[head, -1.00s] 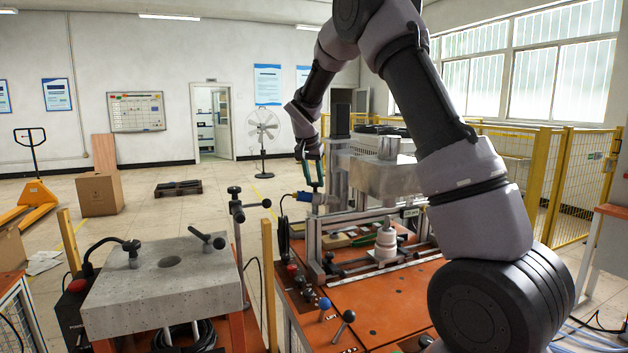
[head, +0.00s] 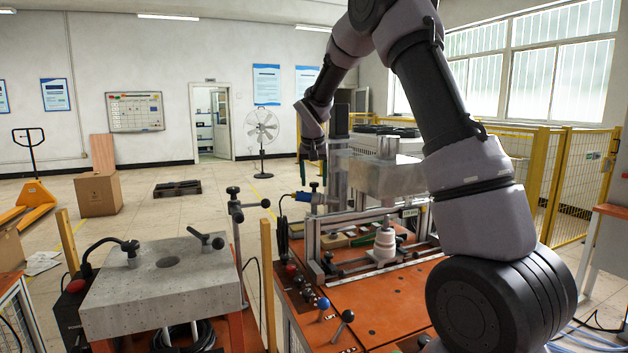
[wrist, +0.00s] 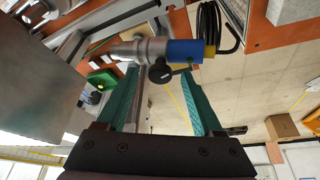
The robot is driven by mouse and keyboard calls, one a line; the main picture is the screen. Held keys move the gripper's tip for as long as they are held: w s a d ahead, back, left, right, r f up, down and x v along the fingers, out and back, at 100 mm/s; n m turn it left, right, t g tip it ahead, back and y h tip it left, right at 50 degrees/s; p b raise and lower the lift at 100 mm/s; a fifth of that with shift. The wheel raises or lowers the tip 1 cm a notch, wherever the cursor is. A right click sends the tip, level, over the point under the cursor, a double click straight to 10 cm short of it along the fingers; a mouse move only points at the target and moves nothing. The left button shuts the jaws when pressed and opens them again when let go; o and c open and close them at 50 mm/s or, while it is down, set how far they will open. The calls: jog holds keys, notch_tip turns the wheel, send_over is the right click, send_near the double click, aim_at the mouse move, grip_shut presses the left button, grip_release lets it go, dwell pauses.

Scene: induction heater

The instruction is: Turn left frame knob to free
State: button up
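The left frame knob appears to be the small black knob (wrist: 160,72) beside the silver and blue cylinder (wrist: 183,52) in the wrist view. A small dark knob also shows above the cylinder in the head view (head: 314,187). My gripper (wrist: 161,74) is open, with green fingers pointing toward the cylinder. In the wrist view the knob appears between the two fingertips, with a visible gap to the left finger. In the head view my gripper (head: 313,180) hangs above the cylinder at the frame's left end. Whether a finger touches the knob I cannot tell.
The metal frame (head: 312,240) stands on the orange table (head: 375,305). A black cable coil (wrist: 212,25) hangs near the cylinder. A black-knobbed post (head: 236,215) and a grey block table (head: 165,290) stand to the left. Open floor lies beyond.

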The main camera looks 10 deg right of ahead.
jog(key=shift+r, duration=0.1)
jog(key=v, duration=1)
jog(key=shift+r, duration=0.3)
jog(key=shift+s, duration=0.2)
jog(key=s+d+r+t+y, duration=0.1)
jog(key=s+d+r, duration=0.25)
jog(key=s, duration=0.55)
jog(key=s+d+r+y, duration=0.15)
jog(key=s+r, duration=0.25)
jog(key=s, duration=0.6)
jog(key=s+d+f+m+t, duration=0.1)
jog(key=s+f, duration=0.2)
jog(key=s, duration=1.3)
jog(key=shift+d+f+t+y, duration=0.15)
jog(key=shift+d+t+y, duration=0.2)
jog(key=shift+t, duration=0.05)
